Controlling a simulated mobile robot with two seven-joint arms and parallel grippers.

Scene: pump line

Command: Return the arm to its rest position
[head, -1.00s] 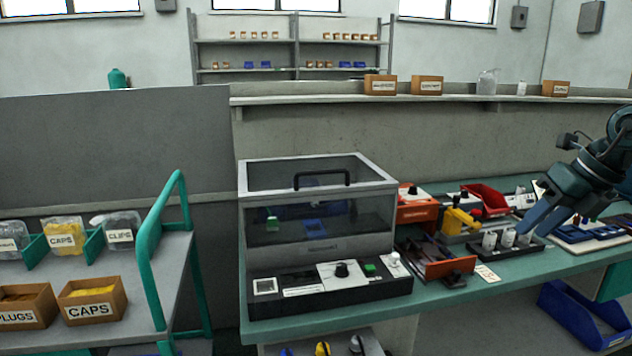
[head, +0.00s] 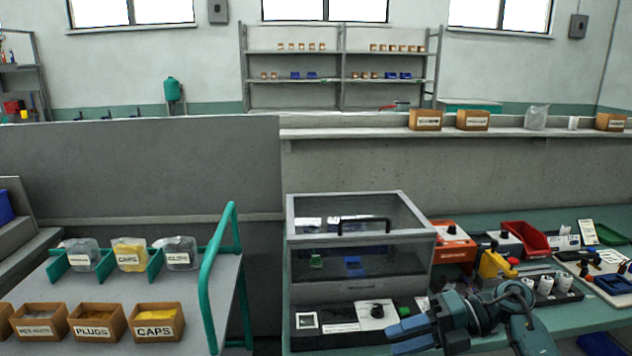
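My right arm comes in from the lower right in the head view. Its gripper (head: 393,338) points left, in front of the bench and near the black base of the clear-lidded test box (head: 361,238). Two blue fingers show with a gap between them, and I see nothing held there. The arm and gripper hide part of the bench front and the right end of the box's base. My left gripper is not in view.
The bench (head: 468,221) carries an orange unit (head: 452,240), a red bin (head: 524,236), and a black holder with white cylinders (head: 545,284). A cart with a green handle (head: 222,262) stands left, with labelled boxes such as CAPS (head: 155,321). A shelf rack stands behind.

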